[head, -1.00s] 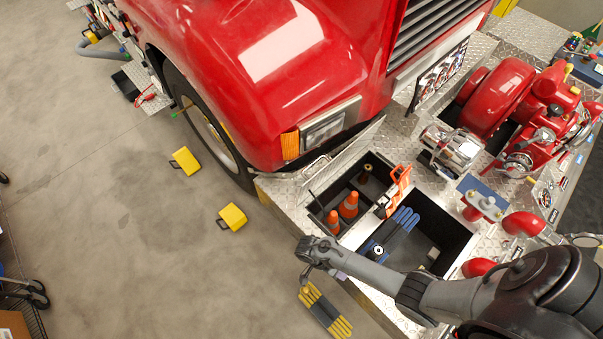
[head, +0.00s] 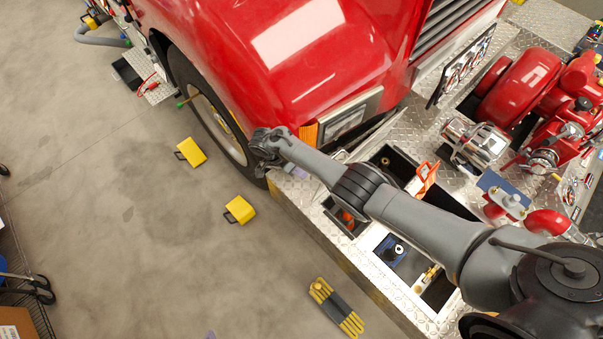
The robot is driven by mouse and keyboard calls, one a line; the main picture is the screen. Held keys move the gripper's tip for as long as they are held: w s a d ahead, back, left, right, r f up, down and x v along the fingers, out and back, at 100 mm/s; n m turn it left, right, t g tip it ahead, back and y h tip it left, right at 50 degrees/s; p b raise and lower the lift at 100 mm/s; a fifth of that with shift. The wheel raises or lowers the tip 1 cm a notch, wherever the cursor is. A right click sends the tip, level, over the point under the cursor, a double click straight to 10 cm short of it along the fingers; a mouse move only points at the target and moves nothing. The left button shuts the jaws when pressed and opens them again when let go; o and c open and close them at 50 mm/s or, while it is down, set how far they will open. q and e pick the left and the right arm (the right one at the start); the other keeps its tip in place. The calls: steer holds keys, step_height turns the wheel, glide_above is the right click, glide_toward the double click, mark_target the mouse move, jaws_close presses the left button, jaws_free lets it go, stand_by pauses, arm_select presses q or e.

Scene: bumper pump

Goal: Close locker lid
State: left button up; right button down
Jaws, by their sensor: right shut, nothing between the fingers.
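The locker is set into the silver tread-plate bumper (head: 290,190) and its compartments are uncovered. My right gripper (head: 263,157) is shut and empty, at the bumper's left end by the front wheel. Whether it touches the lid cannot be told. My left gripper is not in view.
An orange tool (head: 427,176) stands at the compartment's edge. The red pump (head: 525,85) and chrome fitting (head: 477,142) are to the right. The floor at left is mostly clear.

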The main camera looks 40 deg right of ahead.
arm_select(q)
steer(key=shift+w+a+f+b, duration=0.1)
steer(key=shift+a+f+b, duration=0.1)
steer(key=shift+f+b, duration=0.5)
arm_select(e)
steer(key=x, duration=0.7)
steer(key=shift+f, duration=0.35)
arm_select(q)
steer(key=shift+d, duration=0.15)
